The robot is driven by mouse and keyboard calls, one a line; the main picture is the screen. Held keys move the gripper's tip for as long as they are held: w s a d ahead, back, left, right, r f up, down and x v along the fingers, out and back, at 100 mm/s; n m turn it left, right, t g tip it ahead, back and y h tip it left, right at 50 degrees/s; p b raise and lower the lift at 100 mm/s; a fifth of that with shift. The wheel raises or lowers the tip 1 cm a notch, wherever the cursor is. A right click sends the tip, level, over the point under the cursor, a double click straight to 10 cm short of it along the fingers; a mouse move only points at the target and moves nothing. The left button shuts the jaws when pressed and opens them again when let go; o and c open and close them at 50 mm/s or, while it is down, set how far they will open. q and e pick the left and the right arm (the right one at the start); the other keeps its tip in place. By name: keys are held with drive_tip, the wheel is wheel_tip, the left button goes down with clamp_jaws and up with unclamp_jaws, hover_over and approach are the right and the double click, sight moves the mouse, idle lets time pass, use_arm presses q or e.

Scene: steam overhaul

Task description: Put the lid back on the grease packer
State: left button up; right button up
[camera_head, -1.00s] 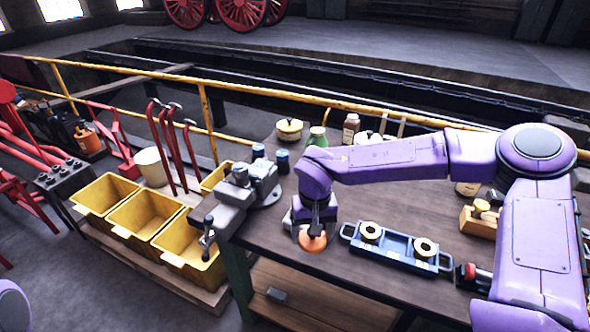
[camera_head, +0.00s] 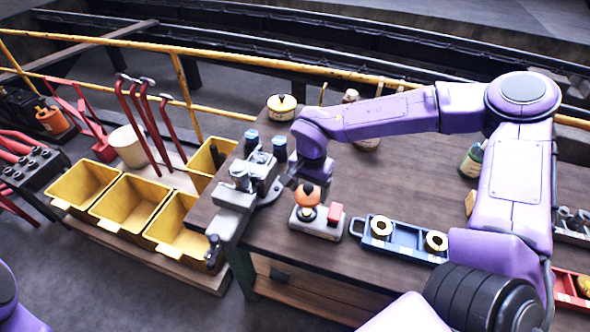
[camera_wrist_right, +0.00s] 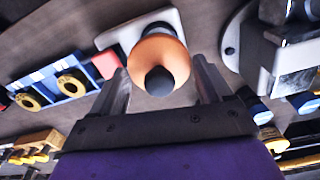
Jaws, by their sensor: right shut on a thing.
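The grease packer (camera_head: 319,228) is a small grey unit with a red block, standing on the bench just right of the vice. An orange rounded lid (camera_head: 307,194) is above its left part, with a dark part below it in the head view. In the right wrist view the lid (camera_wrist_right: 160,55) shows a dark knob and sits between the fingertips, with the packer's pale base (camera_wrist_right: 140,25) beyond. My right gripper (camera_wrist_right: 160,72) is shut on the lid. I cannot tell whether the lid touches the packer. My left gripper is out of view.
The grey vice (camera_head: 250,180) stands close left of the packer. A blue tray (camera_head: 400,240) with yellow-ringed parts lies to its right. Yellow bins (camera_head: 130,212) are left of the bench. Bare bench top lies behind the tray.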

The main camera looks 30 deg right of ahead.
sight(307, 210)
drive_tip(key=shift+w, duration=0.35)
drive_tip(key=shift+f, duration=0.15)
drive_tip(key=shift+s+f+b, duration=0.4)
drive_tip(key=shift+s+b, duration=0.05)
drive_tip(key=shift+b, duration=0.45)
drive_tip(key=f+b, duration=0.3)
drive_tip(key=b, duration=0.1)
drive_tip(key=shift+w+f, duration=0.2)
drive_tip(key=shift+s+f, duration=0.1)
drive_tip(key=shift+f, duration=0.65)
drive_tip(key=shift+p, duration=0.8)
drive_tip(key=shift+f+p, duration=0.15)
drive_tip(key=shift+p, duration=0.15)
drive_tip(key=shift+p, duration=0.45)
